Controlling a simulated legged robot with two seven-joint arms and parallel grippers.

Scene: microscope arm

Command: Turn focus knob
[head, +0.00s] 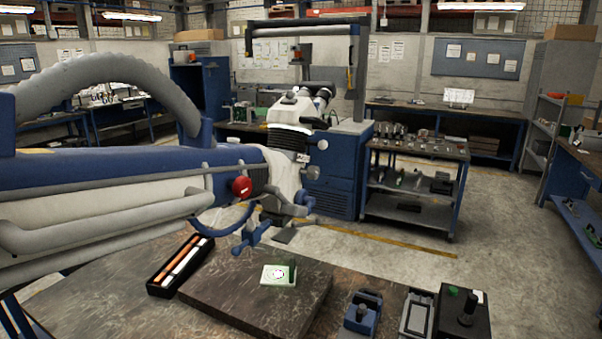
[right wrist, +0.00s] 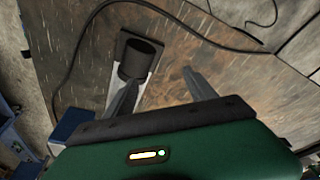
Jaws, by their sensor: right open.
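The microscope (head: 297,112) hangs from a thick white and blue arm (head: 120,180) that comes in from the left in the head view. I cannot tell which is the focus knob. In the right wrist view my right gripper (right wrist: 162,78) is open, its two grey fingers apart. A black cylinder (right wrist: 140,60) on a plate shows by the left fingertip; I cannot tell whether they touch. Neither gripper shows in the head view.
On the table, a dark board (head: 230,305) bears a small lit slide (head: 279,275). A black tray of pens (head: 160,290) lies at its left. A blue device (head: 362,313) and a black control box (head: 450,322) stand at front right. A cable (right wrist: 77,50) crosses the wrist view.

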